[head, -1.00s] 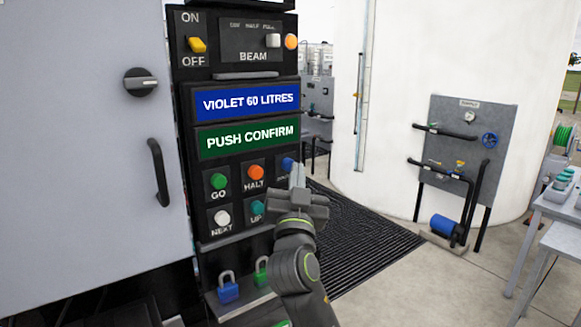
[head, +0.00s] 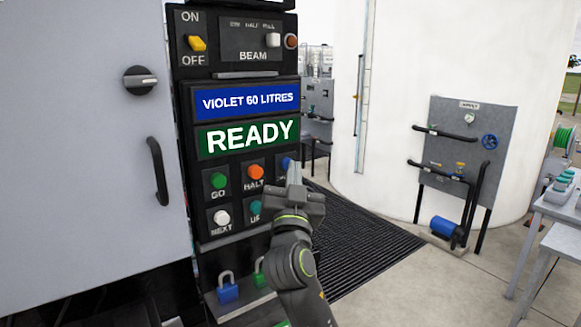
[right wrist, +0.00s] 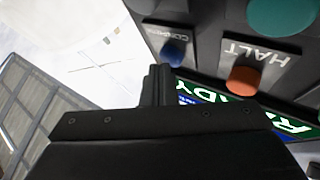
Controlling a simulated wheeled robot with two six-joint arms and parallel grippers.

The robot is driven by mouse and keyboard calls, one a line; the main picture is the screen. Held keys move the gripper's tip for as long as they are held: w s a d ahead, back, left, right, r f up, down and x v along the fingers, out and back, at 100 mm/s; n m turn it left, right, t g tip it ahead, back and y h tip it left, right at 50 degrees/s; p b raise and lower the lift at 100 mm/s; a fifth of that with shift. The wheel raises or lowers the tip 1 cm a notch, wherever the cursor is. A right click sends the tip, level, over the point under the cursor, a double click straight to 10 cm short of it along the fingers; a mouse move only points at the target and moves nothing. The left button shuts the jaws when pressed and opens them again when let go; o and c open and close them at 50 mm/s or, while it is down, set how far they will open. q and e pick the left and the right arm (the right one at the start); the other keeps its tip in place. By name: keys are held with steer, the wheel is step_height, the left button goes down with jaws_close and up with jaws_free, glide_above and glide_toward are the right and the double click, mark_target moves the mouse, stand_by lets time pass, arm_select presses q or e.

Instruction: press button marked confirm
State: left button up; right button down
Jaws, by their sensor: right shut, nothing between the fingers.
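The confirm button is a blue knob on the black control panel. In the head view the button (head: 286,162) is mostly hidden behind my right gripper (head: 293,172). In the right wrist view the blue button (right wrist: 173,53) sits under a label reading CONFIRM, just beyond the fingertips of my right gripper (right wrist: 158,72). The fingers are shut with nothing between them; I cannot tell whether they touch the button. The green display (head: 246,136) reads READY and the blue display (head: 246,99) above it reads VIOLET 60 LITRES. My left gripper is not in view.
Beside it are the orange HALT button (head: 255,172), green GO (head: 218,181), white NEXT (head: 221,217) and a teal button (head: 256,208). Padlocks, one blue (head: 228,289), hang below. A door handle (head: 157,171) juts out at left. The black floor mat (head: 360,245) is clear.

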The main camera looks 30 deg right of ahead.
stand_by(0.5)
steer(key=shift+s+d, duration=0.1)
steer(key=shift+s, duration=0.85)
steer(key=shift+s, duration=0.1)
steer(key=shift+s+d+p, duration=0.2)
steer(key=shift+s+p, duration=0.5)
steer(key=shift+s, duration=1.7)
